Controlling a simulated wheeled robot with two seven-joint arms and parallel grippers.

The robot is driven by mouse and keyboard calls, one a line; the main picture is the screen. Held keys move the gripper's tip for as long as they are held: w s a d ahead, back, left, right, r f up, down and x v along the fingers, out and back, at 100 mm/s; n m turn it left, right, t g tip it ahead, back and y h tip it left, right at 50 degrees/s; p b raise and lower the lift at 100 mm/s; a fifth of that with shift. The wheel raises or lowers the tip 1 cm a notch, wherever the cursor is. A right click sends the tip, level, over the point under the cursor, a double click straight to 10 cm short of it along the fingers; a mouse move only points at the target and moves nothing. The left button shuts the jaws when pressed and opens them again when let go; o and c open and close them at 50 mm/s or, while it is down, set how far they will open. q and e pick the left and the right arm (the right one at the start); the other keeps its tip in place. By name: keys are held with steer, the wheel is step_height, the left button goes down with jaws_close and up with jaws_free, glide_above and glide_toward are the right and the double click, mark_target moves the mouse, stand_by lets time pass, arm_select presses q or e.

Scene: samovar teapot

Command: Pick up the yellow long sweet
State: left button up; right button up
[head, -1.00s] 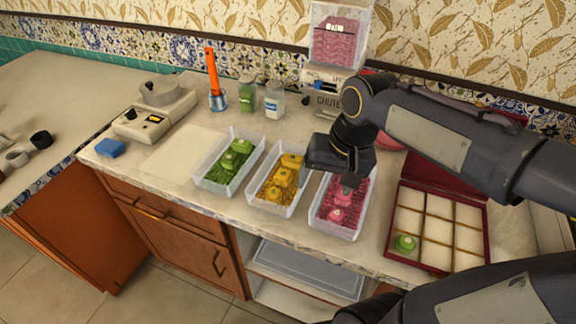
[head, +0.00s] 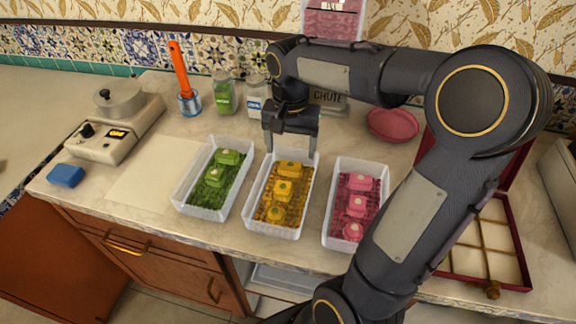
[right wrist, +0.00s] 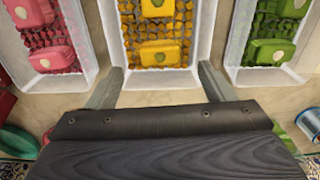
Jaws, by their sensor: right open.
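The yellow long sweet (head: 290,169) lies at the back end of the middle clear tray (head: 250,209), on yellow bits. It also shows in the right wrist view (right wrist: 160,53), nearest my fingers. Two more yellow sweets, one squarish (head: 283,189) and one round (head: 275,213), lie in front of it. My right gripper (head: 292,150) is open and empty over the tray's back edge, just behind the long sweet. In the right wrist view its fingertips (right wrist: 161,78) are spread either side of the tray end, apart from the sweet. My left gripper is not in view.
A tray of green sweets (head: 181,200) stands left, a tray of pink sweets (head: 331,238) right. A red compartment box (head: 522,262) is partly behind my arm.

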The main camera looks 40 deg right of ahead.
mark_target(291, 164)
step_height(291, 164, down, 5)
steer(key=shift+f, duration=0.1)
steer(key=c, duration=1)
steer(key=shift+r, duration=0.2)
steer(key=shift+c, duration=0.2)
